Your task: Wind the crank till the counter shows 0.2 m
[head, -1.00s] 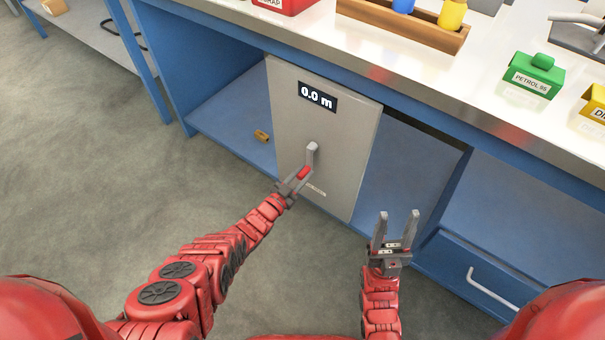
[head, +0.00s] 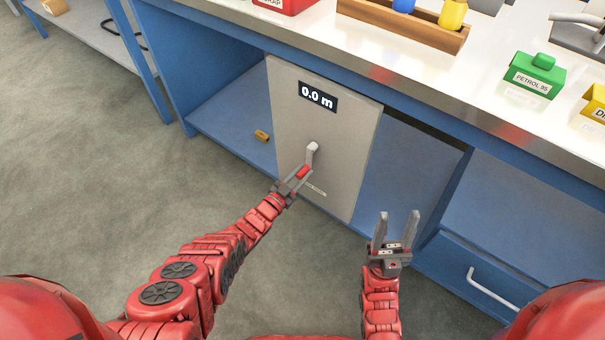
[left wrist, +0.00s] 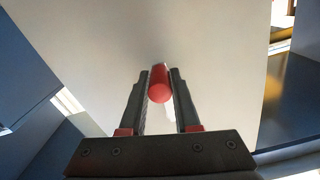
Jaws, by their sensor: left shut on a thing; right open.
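The grey dispenser panel (head: 345,130) stands under the worktop, and its counter (head: 318,96) reads 0.0 m. The crank (head: 313,148) is a grey arm on the panel with a red handle (head: 302,172). My left gripper (head: 298,178) is shut on the red handle, below and slightly left of the crank's pivot. In the left wrist view the red handle (left wrist: 160,84) sits between the two fingers. My right gripper (head: 397,222) is open and empty, to the right of the panel and apart from it.
A small brown item (head: 261,136) lies on the blue shelf left of the panel. A drawer with a white handle (head: 492,290) is at the lower right. On the worktop are a green petrol box (head: 534,75) and a wooden tray (head: 400,32). The floor at left is clear.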

